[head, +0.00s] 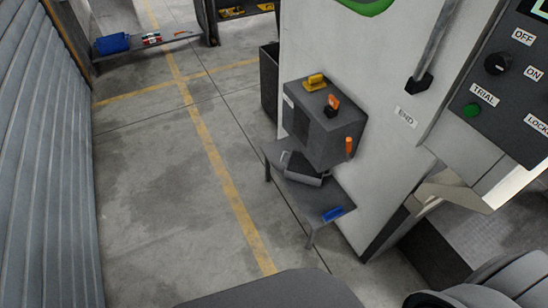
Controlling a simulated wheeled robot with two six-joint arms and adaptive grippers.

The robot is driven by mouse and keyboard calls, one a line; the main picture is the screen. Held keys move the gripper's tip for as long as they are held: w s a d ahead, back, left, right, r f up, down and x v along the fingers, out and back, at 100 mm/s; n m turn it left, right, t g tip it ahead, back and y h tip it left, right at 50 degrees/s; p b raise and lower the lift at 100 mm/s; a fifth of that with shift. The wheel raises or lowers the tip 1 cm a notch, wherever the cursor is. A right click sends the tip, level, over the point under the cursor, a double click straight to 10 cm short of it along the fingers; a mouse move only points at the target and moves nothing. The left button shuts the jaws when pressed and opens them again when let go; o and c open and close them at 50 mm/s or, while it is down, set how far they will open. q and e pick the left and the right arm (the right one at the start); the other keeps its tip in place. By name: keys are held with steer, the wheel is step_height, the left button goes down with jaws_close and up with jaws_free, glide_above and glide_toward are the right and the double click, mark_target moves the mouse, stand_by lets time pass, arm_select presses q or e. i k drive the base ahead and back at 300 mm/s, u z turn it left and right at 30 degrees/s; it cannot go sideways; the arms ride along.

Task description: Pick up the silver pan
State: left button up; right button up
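A small dark grey tray-like thing with a lighter silver front edge (303,170) sits tilted on a low grey shelf (325,197), under a grey box-shaped unit. It may be the silver pan, but it is small and partly hidden by the unit above, so I cannot be sure. Neither of my grippers shows in the head view.
The grey unit (320,128) has yellow and orange handles. A blue item (333,214) lies at the shelf's front end. A control panel (495,75) is at right. A ribbed shutter (40,160) stands at left. The floor (160,190) between is clear.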

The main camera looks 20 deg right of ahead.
mark_target(298, 169)
steer(key=u, duration=0.05)
steer(key=i, duration=1.05)
steer(key=z, duration=1.1)
steer(key=i, duration=0.8)
steer(key=z, duration=0.9)
